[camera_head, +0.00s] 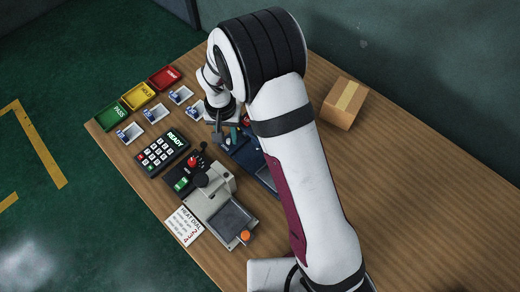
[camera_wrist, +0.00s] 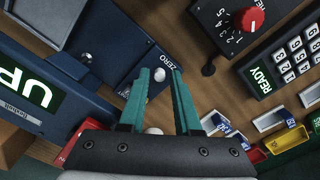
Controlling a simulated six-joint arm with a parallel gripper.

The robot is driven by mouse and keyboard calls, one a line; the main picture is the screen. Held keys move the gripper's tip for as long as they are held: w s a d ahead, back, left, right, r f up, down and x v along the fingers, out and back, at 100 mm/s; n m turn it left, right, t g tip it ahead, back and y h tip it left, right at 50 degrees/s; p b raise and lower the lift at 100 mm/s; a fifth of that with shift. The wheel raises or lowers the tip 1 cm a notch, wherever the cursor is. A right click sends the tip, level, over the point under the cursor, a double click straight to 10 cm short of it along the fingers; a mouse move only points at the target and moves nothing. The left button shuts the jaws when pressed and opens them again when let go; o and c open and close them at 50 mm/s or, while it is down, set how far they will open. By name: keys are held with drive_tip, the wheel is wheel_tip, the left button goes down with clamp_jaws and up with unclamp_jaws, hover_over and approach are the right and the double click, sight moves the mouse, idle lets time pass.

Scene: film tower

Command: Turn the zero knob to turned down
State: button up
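The zero knob (camera_wrist: 159,75) is a small pale round knob in the wrist view, beside the ZERO label on a dark blue device (camera_wrist: 115,45). My gripper (camera_wrist: 160,72) has two teal fingers, spread apart, with the tips on either side of the knob. A gap seems to show between knob and fingers; I cannot tell whether either touches. In the head view my gripper (camera_head: 233,133) is over the blue device (camera_head: 262,172), partly hidden by my arm, and the knob cannot be made out. A display (camera_wrist: 25,87) reads UP in the wrist view.
A grey device with a red dial (camera_wrist: 248,19) and a keypad reading READY (camera_head: 163,153) stand close by. Red, yellow and green trays (camera_head: 140,96) lie at the table's far left. A cardboard box (camera_head: 345,103) is at the back right. The right tabletop (camera_head: 430,190) is clear.

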drive_tip(key=shift+m, duration=1.2)
drive_tip(key=shift+r+m, duration=0.15)
drive_tip(key=shift+m, duration=1.05)
wheel_tip(320, 180, up, 16)
drive_tip(key=s+d+r, duration=0.1)
drive_tip(key=s+d, duration=0.5)
drive_tip(key=s, duration=0.4)
drive_tip(key=s+d+r+y, duration=0.1)
drive_tip(key=s+d+r, duration=0.1)
drive_tip(key=s+d, duration=0.5)
drive_tip(key=s, duration=0.4)
drive_tip(key=shift+d+r+n+y, duration=0.25)
drive_tip(key=shift+r+n+y, duration=0.05)
